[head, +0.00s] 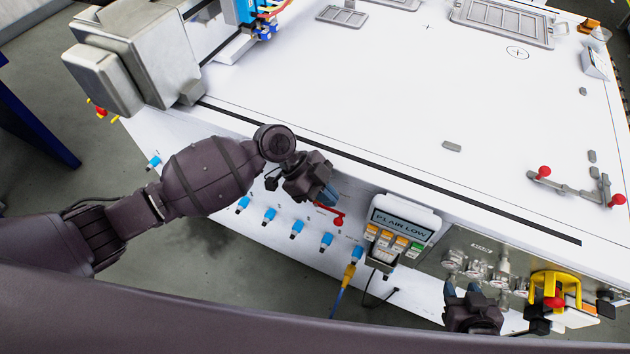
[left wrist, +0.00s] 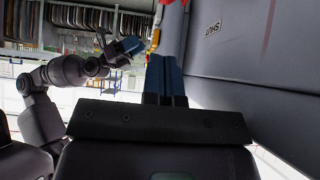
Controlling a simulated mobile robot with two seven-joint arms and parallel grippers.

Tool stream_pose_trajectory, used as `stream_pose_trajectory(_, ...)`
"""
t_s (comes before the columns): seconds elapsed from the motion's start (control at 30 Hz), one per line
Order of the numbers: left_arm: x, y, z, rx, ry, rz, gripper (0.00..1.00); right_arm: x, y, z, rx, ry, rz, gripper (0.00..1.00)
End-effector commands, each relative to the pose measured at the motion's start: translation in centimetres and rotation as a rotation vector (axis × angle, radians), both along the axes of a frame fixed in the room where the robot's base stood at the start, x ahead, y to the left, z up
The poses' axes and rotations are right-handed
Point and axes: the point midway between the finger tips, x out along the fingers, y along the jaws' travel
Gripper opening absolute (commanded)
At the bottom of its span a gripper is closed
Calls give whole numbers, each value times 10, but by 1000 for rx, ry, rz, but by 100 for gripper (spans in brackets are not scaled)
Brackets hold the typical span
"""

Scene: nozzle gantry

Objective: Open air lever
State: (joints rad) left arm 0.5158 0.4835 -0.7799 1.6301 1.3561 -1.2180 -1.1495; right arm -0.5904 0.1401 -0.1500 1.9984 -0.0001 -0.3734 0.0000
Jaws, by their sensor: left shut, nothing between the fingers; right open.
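The red air lever (head: 329,209) is on the front panel of the white table, with a round red end at its lower right. My left gripper (head: 328,195) is shut and empty just above the lever; whether they touch I cannot tell. In the left wrist view the shut blue fingers (left wrist: 166,78) point up the picture beside a grey panel with an upside-down label, SHUT (left wrist: 212,29). A blurred red part shows at the top edge there. My right gripper (head: 460,291) is open, low before the gauge panel; it also shows in the left wrist view (left wrist: 133,46).
A pendant (head: 404,217) reads "PL AIR LOW". Several blue fittings (head: 297,228) line the front panel. Gauges (head: 476,268) and a yellow-guarded red button (head: 554,301) are at the right. A red-knobbed clamp (head: 575,187) lies on the table (head: 380,110); its middle is mostly clear.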

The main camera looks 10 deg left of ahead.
Motion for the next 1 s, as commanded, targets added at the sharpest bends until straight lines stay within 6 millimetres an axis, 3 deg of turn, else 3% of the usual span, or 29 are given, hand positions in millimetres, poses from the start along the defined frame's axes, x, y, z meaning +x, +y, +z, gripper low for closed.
stream_pose_trajectory(0.13, -6, -18, -18, -1, 2, -1, 0, -1, 0, 0, 0, 1, 0, 43)
stream_pose_trajectory(0.4, -5, -16, -51, 0, 1, 1, 0, -4, -1, -4, 0, 9, -1, 43)
stream_pose_trajectory(1.0, -5, -16, -57, 6, -4, 0, 0, -4, -1, -3, -4, 7, 2, 43)
